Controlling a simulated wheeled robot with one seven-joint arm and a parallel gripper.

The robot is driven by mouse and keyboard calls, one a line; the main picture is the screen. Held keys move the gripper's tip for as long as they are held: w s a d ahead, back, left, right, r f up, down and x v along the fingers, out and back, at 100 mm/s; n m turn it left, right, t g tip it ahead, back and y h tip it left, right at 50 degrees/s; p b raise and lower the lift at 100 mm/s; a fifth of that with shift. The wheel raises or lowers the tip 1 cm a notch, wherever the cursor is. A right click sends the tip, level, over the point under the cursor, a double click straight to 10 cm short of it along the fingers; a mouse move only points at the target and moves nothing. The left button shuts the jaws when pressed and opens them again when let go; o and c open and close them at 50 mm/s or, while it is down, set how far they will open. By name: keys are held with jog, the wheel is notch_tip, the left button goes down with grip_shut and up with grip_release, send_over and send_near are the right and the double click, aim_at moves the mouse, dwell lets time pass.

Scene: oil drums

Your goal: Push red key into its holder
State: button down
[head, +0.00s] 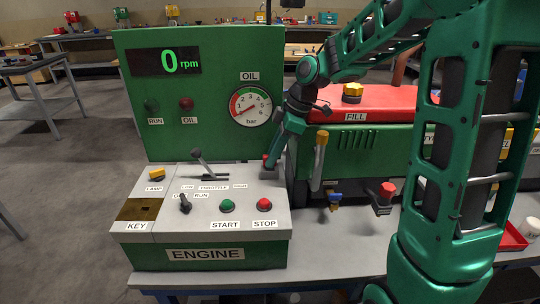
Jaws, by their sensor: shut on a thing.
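My gripper (269,171) is at the back right corner of the engine control panel, pointing down close to its top. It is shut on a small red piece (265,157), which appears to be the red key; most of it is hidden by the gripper. The key holder (138,209) is a brownish recessed plate above the KEY label at the panel's front left. My gripper is well to the right of it and farther back. I cannot tell whether the red piece touches the panel.
The panel's top carries a throttle lever (199,159), a yellow lamp knob (156,174), a black run switch (184,203), a green start button (227,206) and a red stop button (264,204). The upright gauge board (215,120) stands behind. The green engine with red tank (370,98) is right.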

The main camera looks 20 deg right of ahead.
jog(key=shift+f, duration=0.25)
jog(key=c, duration=1.7)
grip_release()
jog(key=shift+o, duration=0.2)
jog(key=v, duration=1.1)
jog(key=s+f+m+t+h, duration=0.35)
jog(key=s+f+m, duration=0.35)
jog(key=s+m, duration=0.5)
jog(key=s+d+f+m+g, duration=0.1)
jog(key=s+d+m, duration=0.3)
jog(key=s, duration=0.5)
jog(key=s+d+f+m+g, duration=0.1)
jog(key=s+d+m+g, duration=0.3)
jog(key=s+d, duration=0.4)
jog(key=shift+s+f+m, duration=0.35)
jog(key=shift+s+m, duration=0.05)
